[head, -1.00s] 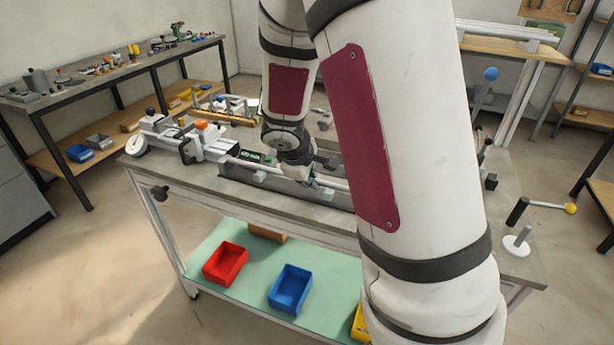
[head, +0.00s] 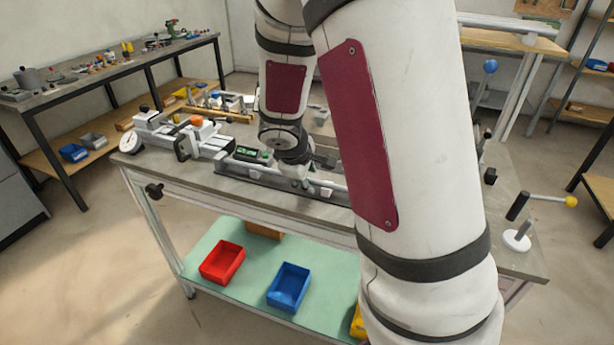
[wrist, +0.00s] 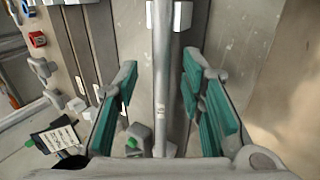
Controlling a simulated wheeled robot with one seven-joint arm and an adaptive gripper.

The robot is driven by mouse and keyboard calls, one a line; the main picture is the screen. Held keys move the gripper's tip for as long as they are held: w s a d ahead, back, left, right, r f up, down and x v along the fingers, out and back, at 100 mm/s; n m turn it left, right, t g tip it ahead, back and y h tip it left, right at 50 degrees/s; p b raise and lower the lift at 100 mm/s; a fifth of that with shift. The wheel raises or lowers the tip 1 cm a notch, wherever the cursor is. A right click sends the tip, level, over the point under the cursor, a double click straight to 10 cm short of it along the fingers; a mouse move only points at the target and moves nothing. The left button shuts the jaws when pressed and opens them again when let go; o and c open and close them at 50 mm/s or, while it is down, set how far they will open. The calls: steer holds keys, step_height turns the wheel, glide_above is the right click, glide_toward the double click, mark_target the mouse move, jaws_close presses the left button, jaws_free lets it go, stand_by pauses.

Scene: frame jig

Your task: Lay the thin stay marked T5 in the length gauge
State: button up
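In the wrist view a thin grey rod (wrist: 163,75), which looks like the stay, runs lengthwise between my fingers. A small pale mark (wrist: 160,110) is on it, too small to read. My gripper (wrist: 165,95) is open, with teal pads on both sides of the rod and a visible gap to each. The rod lies along the long grey gauge channel (wrist: 138,25), beside a white block (wrist: 182,15). In the head view my gripper (head: 301,180) is low over the gauge rail (head: 240,180) on the bench; my arm hides part of the rail.
A dial (head: 131,142) and clamp parts stand at the bench's left end. A handle with a yellow knob (head: 570,201) is at the right. A red bin (head: 222,262) and a blue bin (head: 289,287) sit on the shelf below.

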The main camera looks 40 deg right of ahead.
steer(key=v, duration=1.2)
stand_by(0.3)
steer(key=s+a+r+m+y+p, duration=0.1)
steer(key=s+a+r+m, duration=0.1)
steer(key=s, duration=0.6)
steer(key=s+a+r+m+y+p, duration=0.2)
steer(key=s+a+r, duration=0.3)
steer(key=s, duration=0.2)
steer(key=s+a+r+m+y+p, duration=0.1)
steer(key=s+a+r, duration=0.3)
steer(key=s, duration=0.4)
steer(key=shift+s+a+r+m+t+y, duration=0.3)
steer(key=shift+m+y, duration=0.4)
steer(key=shift+m, duration=0.2)
